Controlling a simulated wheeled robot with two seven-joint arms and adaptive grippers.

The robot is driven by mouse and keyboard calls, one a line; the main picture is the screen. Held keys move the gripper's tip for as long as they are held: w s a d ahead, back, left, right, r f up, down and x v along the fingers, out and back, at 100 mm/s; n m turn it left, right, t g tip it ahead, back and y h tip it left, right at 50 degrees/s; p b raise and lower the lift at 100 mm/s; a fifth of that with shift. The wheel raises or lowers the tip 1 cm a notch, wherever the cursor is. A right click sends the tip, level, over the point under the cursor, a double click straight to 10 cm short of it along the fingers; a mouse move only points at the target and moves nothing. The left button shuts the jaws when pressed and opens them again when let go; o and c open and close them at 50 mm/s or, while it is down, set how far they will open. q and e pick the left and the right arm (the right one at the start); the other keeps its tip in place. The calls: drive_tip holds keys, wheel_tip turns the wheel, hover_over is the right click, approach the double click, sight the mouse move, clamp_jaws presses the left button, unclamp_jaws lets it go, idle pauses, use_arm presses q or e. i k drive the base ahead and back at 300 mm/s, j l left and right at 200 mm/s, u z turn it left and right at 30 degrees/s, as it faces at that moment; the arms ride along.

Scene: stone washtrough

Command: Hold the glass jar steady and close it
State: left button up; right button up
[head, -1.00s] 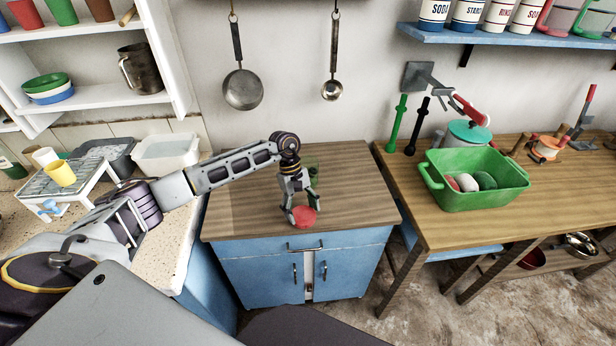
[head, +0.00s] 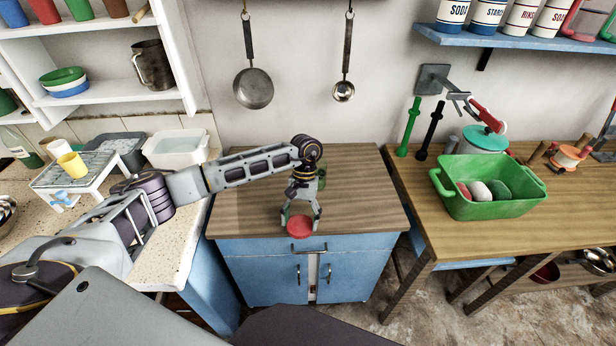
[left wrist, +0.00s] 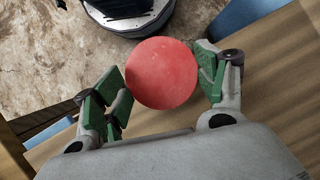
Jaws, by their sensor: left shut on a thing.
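A red round lid (head: 300,227) shows near the front edge of the wooden cabinet top. My left gripper (head: 301,218) reaches over the cabinet, pointing down, with its fingers on either side of the lid. In the left wrist view the lid (left wrist: 162,73) is a plain red disc between the green finger pads, and the gripper is shut on it. I cannot tell whether a jar is under the lid. A greenish, see-through thing (head: 321,179), possibly the glass jar, shows partly behind the gripper. My right gripper is out of view.
The wooden cabinet top (head: 360,190) is otherwise clear. To its right, a table holds a green basket (head: 487,200) with several rounded things. At the left, a counter carries a white tub (head: 176,148) and a small rack with a yellow cup (head: 72,165).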

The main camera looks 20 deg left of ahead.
sight(322, 164)
drive_tip(key=i+l+u, duration=0.1)
drive_tip(key=u, duration=0.3)
drive_tip(key=i+l+u, duration=0.15)
drive_tip(key=u, duration=0.3)
